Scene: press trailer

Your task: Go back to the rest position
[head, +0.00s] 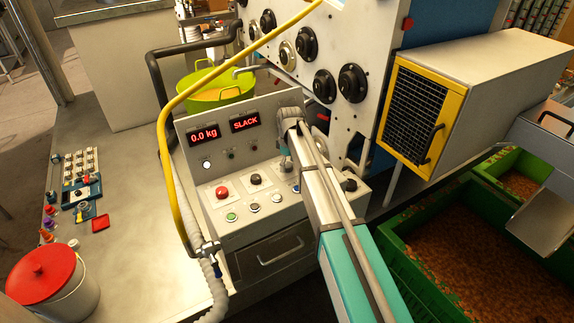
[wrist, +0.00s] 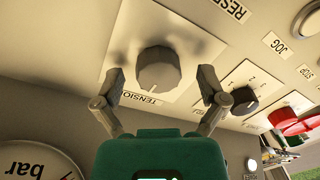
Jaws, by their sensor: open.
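My gripper (wrist: 160,85) is open in the wrist view, its two fingers apart on either side of a grey round knob (wrist: 158,68) labelled TENSION. Clear space shows between each finger and the knob, and the jaws hold nothing. How far the fingertips are from the panel I cannot tell. In the head view my arm reaches over the right part of the grey control console (head: 262,208) and hides the knob. The console's displays read "0.0 kg" (head: 204,134) and "SLACK" (head: 245,123).
Near the knob are a small black selector (wrist: 243,99) and a red button (wrist: 290,120). A yellow hose (head: 165,150) arches left of my arm. The press (head: 330,45) stands behind, a yellow-framed box (head: 415,110) and green crates (head: 400,265) at right.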

